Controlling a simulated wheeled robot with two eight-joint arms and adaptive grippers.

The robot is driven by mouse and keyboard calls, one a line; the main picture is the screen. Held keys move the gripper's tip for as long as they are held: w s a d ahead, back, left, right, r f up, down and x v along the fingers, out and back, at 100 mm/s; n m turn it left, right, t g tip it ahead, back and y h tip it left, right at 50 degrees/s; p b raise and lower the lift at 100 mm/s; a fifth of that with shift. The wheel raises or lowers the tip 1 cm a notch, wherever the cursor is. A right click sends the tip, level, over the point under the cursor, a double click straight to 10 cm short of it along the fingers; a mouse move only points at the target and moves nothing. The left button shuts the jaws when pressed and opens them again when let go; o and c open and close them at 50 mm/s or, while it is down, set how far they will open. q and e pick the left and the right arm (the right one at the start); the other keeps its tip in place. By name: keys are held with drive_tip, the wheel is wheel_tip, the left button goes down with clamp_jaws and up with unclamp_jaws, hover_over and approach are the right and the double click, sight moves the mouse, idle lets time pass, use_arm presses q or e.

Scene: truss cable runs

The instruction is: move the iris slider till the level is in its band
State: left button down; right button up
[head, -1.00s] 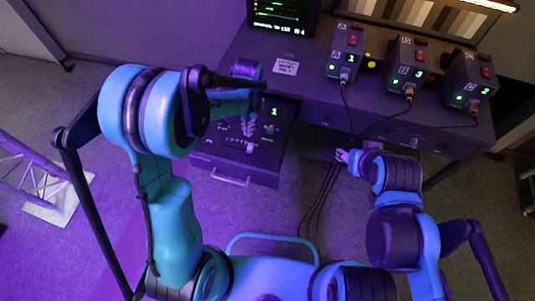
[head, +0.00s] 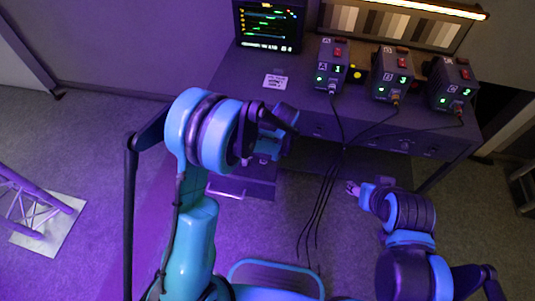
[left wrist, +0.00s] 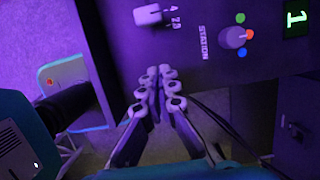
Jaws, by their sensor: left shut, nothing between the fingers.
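A dark control panel (left wrist: 192,72) fills the upper part of the left wrist view. A pale cap (left wrist: 149,16) beside small numerals stands at its top; it looks like a slider cap, but its name is not legible. My left gripper (left wrist: 160,78) is shut and empty, below the cap and apart from it in the picture.
A round STATION knob (left wrist: 232,37) with coloured dots and a green "1" display (left wrist: 297,18) are to the right of the cap. Three boxes (head: 333,64) stand on the bench (head: 232,75), with cables hanging in front. A drawer handle (head: 227,190) sticks out below.

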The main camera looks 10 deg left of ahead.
use_arm(q)
drive_tip(key=x, duration=0.2)
drive_tip(key=shift+f+b, duration=0.3)
drive_tip(key=a+b, duration=0.1)
drive_tip(key=a, duration=0.2)
drive_tip(key=shift+a+r, duration=0.15)
drive_tip(key=shift+a, duration=0.05)
drive_tip(key=shift+w+a, duration=0.1)
drive_tip(key=shift+a, duration=0.2)
drive_tip(key=shift+a+r, duration=0.1)
